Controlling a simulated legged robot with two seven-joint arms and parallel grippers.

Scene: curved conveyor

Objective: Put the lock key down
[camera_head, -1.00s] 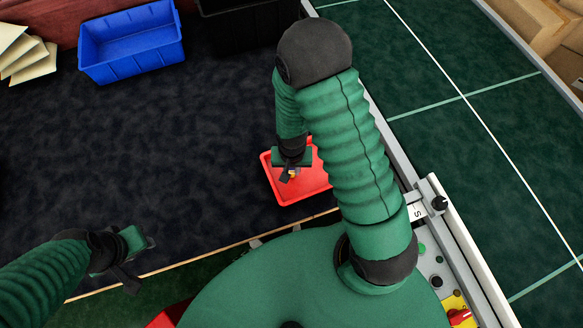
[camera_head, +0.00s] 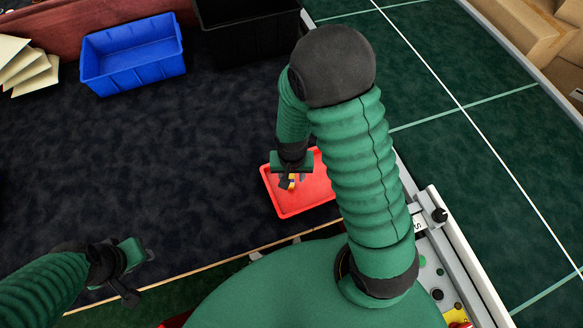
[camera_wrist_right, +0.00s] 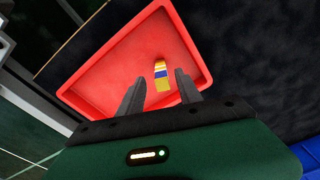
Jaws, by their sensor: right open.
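The lock key (camera_wrist_right: 161,73), a small yellow piece with a blue band, appears to lie in a red tray (camera_wrist_right: 105,65) in the right wrist view. My right gripper (camera_wrist_right: 157,88) is open, its two dark fingers apart with the key beyond and between their tips. In the head view the key (camera_head: 291,182) shows as a yellow spot by the right gripper (camera_head: 292,180), over the left part of the red tray (camera_head: 318,192). Contact between fingers and key cannot be told. My left gripper (camera_head: 138,270) hangs at lower left, near the table's front edge; its jaws are unclear.
A blue bin (camera_head: 133,55) and a black bin (camera_head: 248,30) stand at the back of the dark table (camera_head: 140,150). Pale sheets (camera_head: 30,68) lie at far left. The table left of the tray is clear. A green-topped surface with a metal rail borders the right.

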